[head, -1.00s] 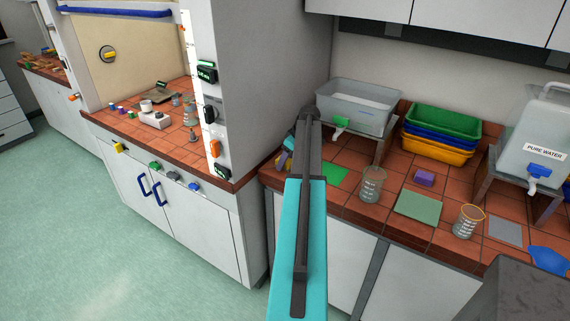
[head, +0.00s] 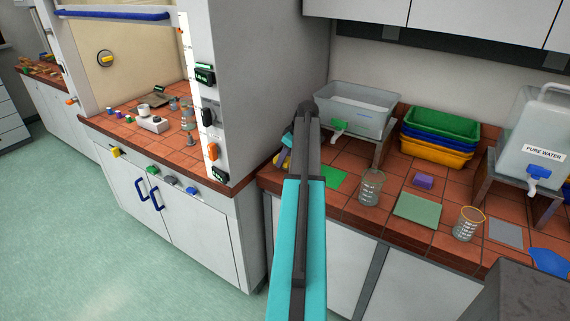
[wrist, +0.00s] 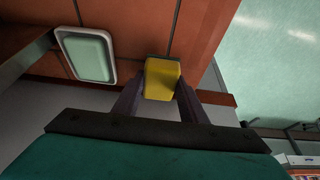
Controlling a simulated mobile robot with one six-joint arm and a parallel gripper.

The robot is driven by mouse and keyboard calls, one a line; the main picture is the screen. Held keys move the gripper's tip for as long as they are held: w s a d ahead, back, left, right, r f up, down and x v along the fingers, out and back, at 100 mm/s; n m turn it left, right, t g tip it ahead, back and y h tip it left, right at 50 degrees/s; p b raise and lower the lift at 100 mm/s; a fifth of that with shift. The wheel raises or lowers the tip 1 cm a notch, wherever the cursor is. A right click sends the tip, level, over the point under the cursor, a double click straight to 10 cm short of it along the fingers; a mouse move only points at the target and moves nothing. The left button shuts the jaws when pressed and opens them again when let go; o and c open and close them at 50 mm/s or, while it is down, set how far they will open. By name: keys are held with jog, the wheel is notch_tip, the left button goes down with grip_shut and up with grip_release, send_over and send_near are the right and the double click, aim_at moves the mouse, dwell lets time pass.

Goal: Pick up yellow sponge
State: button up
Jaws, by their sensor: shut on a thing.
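The yellow sponge (wrist: 161,80) is between the two fingers of my gripper (wrist: 158,92) in the wrist view. The gripper is shut on it, with a finger against each side. My arm hides most of that spot and the gripper's fingertips there. Whether the sponge still touches the bench I cannot tell.
In the wrist view a white-rimmed dish with a pale green inside (wrist: 91,53) lies close left of the sponge. In the head view a glass beaker (head: 371,187), a green mat (head: 417,209) and a purple block (head: 424,181) stand right of my arm. A clear tank (head: 355,108) stands behind.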

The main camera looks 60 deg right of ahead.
jog(key=shift+r, duration=0.35)
jog(key=s+a+b, duration=0.1)
jog(key=s+a, duration=0.1)
jog(key=s, duration=0.2)
jog(key=s+a+r+b, duration=0.1)
jog(key=s+a+b, duration=0.1)
jog(key=s, duration=0.3)
jog(key=s+a+b, duration=0.2)
jog(key=s+a, duration=0.2)
jog(key=s, duration=0.1)
jog(key=shift+r, duration=0.4)
